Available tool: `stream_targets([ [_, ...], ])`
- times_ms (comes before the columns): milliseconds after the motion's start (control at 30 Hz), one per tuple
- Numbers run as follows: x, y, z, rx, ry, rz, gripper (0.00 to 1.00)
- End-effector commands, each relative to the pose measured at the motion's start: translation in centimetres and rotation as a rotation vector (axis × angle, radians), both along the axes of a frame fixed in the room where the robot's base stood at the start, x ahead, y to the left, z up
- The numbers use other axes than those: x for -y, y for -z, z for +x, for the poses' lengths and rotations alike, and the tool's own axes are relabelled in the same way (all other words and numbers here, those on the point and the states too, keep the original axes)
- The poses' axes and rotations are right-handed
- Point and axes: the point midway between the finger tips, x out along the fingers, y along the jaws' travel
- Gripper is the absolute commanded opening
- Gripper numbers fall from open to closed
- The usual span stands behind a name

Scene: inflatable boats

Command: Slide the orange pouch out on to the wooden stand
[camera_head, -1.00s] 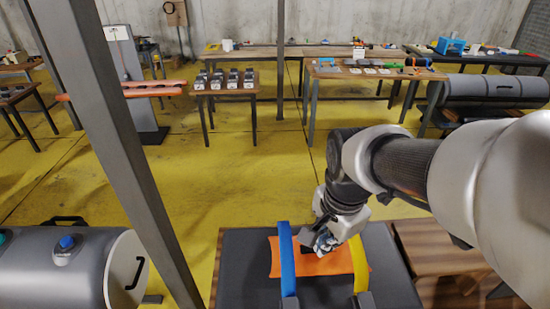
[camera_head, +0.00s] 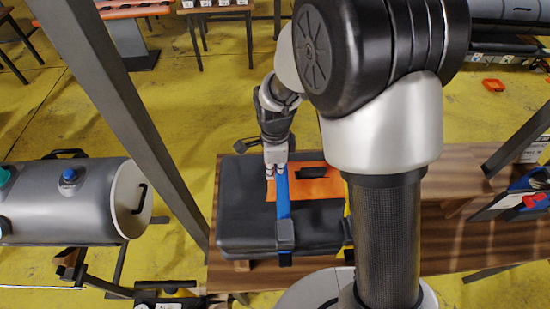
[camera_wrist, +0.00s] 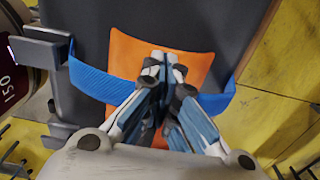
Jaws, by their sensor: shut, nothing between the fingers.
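The orange pouch (camera_head: 318,188) lies flat on a dark grey pad (camera_head: 245,205), under a blue strap (camera_head: 283,200) and a yellow strap (camera_head: 347,215). A black handle shows on the pouch; my arm hides its right end. The pad rests on the wooden stand (camera_head: 455,160), whose bare top extends to the right. My gripper (camera_head: 275,172) is shut and empty at the far part of the blue strap, by the pouch's left end. In the wrist view my fingertips (camera_wrist: 168,68) are over the pouch (camera_wrist: 190,62) and across the strap (camera_wrist: 95,82); I cannot tell whether they touch.
A grey cylinder (camera_head: 80,205) with a white end lies at the left, beyond a slanting metal post (camera_head: 120,120). Blue and red tools (camera_head: 530,195) are at the right edge. Yellow floor is open behind the stand.

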Motion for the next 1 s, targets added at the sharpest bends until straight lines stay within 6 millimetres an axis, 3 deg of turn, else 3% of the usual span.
stream_targets([
  [33,0.0,1.2,-0.1,-0.005,0.0,-0.001,0.0],
  [100,1.6,0.7,0.0,0.001,0.005,0.0,0.0],
  [300,3.6,0.6,-0.1,0.001,0.001,0.0,0.0],
  [767,4.2,0.6,-0.1,0.001,0.0,0.0,0.0],
  [867,5.4,0.6,-0.1,0.001,0.004,0.0,0.0],
  [1000,9.1,0.6,-0.2,0.001,0.009,0.0,0.0],
])
